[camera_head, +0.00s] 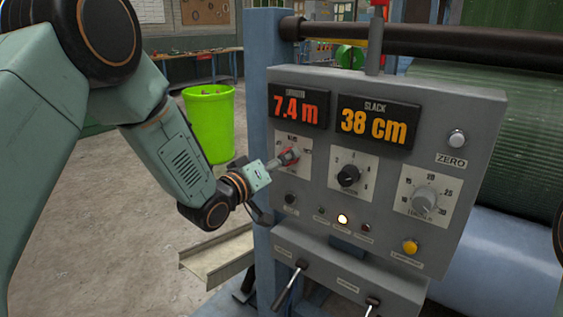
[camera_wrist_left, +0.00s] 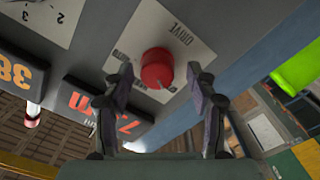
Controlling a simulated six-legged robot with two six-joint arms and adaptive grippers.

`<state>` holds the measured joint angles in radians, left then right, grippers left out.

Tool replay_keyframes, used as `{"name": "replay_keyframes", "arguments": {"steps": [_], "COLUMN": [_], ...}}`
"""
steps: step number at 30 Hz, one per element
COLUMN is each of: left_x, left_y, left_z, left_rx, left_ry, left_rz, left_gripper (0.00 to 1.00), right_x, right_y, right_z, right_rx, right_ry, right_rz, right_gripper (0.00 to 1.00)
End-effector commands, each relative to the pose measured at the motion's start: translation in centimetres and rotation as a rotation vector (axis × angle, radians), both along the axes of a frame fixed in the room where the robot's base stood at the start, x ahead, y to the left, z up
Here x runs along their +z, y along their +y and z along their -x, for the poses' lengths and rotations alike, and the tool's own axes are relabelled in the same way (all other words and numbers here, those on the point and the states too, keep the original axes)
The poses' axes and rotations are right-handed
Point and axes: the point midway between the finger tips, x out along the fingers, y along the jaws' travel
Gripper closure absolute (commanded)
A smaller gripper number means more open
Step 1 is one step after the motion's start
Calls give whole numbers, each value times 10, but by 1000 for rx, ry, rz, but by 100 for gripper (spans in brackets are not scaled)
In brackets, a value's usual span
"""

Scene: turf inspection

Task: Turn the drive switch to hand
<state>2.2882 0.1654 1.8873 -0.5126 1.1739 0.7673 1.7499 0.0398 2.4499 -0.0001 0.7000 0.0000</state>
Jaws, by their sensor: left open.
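The drive switch is a red round knob on a white plate marked DRIVE, at the upper left of the grey panel (camera_head: 472,110). In the wrist view the red knob (camera_wrist_left: 157,68) sits between the fingertips of my left gripper (camera_wrist_left: 160,80), which is open, with a finger on either side. I cannot tell whether either finger touches it. In the head view my left gripper (camera_head: 277,163) reaches the plate from the left and hides most of the knob. The plate's position labels are only partly readable. My right gripper is out of view.
Two displays above read 7.4 m (camera_head: 297,108) and 38 cm (camera_head: 374,122). A black dial (camera_head: 348,176), a grey dial (camera_head: 423,201), a yellow button (camera_head: 410,247) and levers (camera_head: 290,285) are nearby. A green bin (camera_head: 209,125) stands behind my left arm.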

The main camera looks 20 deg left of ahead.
Motion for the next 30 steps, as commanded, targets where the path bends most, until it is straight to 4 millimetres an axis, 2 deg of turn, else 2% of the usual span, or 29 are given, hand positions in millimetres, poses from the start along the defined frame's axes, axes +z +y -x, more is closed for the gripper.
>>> {"name": "replay_keyframes", "arguments": {"steps": [9, 27, 30], "left_x": [0, 0, 0], "left_y": [-3, -3, -3], "left_z": [-3, -3, -3], "left_rx": [-1, -3, -3], "left_ry": [1, 1, 1], "left_rz": [-1, -2, -3], "left_gripper": [44, 95, 97], "right_x": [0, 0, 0], "right_y": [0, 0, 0], "right_z": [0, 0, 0], "right_rx": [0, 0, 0], "right_ry": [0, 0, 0], "right_rz": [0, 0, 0], "right_gripper": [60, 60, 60]}}
